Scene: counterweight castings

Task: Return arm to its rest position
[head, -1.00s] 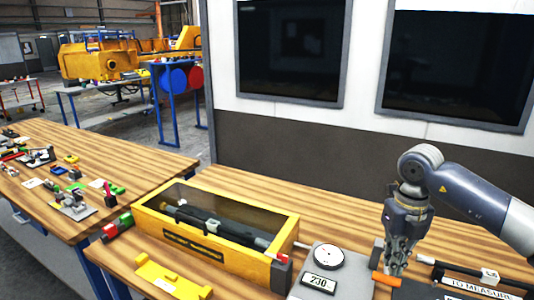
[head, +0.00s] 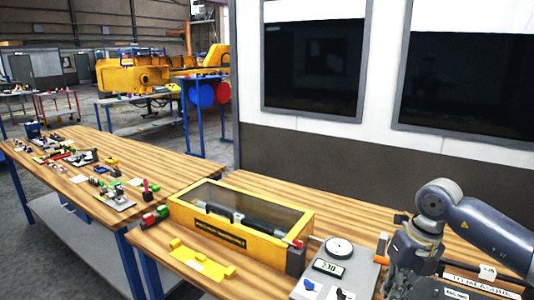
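My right arm (head: 490,240) comes in from the right, with its grey wrist joint at the right side of the workbench. No held object is visible. My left arm and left gripper are not in view.
A yellow case with a clear lid (head: 240,215) stands on the workbench, left of a grey scale (head: 338,250). A yellow holder (head: 203,262) lies in front. An orange-ended item (head: 382,244) and labelled tray (head: 480,284) are near my gripper. Small parts cover the left table (head: 75,180).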

